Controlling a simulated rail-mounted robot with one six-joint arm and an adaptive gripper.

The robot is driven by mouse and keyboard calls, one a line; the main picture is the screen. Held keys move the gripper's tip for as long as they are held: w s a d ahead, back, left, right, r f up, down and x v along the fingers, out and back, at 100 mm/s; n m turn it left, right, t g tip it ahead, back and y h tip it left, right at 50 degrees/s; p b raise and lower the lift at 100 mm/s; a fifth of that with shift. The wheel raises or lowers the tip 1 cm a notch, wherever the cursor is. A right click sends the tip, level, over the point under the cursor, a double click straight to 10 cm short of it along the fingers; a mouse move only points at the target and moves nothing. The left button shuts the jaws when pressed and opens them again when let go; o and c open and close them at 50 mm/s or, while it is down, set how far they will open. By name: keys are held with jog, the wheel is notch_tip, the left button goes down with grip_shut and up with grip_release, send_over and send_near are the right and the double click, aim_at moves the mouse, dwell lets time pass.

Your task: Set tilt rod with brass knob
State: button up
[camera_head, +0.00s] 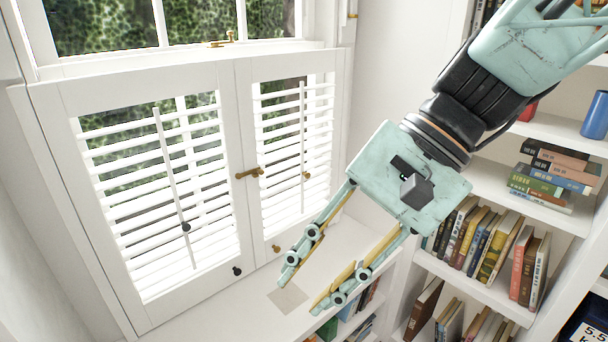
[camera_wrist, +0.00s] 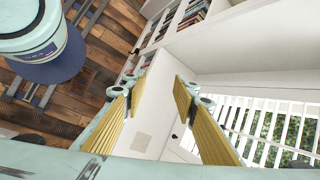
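The right shutter panel (camera_head: 245,120) has a thin white tilt rod (camera_head: 302,130) with a small brass knob (camera_head: 306,175) on it. The rod stands upright in front of the slats, which look open, with greenery between them. The left panel's tilt rod (camera_head: 170,180) leans and has a dark knob (camera_head: 186,227). My gripper (camera_head: 305,280) is open and empty, above the sill and below and in front of the right panel, apart from both rods. In the wrist view my gripper (camera_wrist: 153,90) shows its two yellow-padded fingers spread, with the slats (camera_wrist: 262,122) to the right.
A brass latch (camera_head: 249,173) sits between the panels. A dark pull (camera_head: 237,271) and a brass pull (camera_head: 276,248) are low on them. A beige square (camera_head: 288,298) lies on the white sill (camera_head: 205,318). Bookshelves (camera_head: 470,276) stand close at right.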

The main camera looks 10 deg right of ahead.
jog(key=w+a+m+t+y, duration=0.1)
jog(key=w+m+t+y, duration=0.2)
jog(key=w, duration=0.6)
jog(key=w+a+f+m+y, duration=0.15)
jog(key=w+m, duration=0.25)
jog(key=w, duration=0.5)
jog(key=w+a+r+m+t+y, duration=0.1)
jog(key=w+m+t+y, duration=0.2)
jog(key=w, duration=0.6)
jog(key=m+t+h, duration=0.4)
jog(key=m+t, duration=0.5)
jog(key=m, duration=0.4)
send_near(309, 176)
jog(key=v, duration=0.3)
jog(key=shift+s+a+r, duration=0.1)
jog(key=shift+s+a, duration=0.05)
jog(key=shift+s, duration=0.05)
jog(key=shift+w, duration=0.1)
jog(key=shift+b+x, duration=0.35)
jog(key=shift+x, duration=6.45)
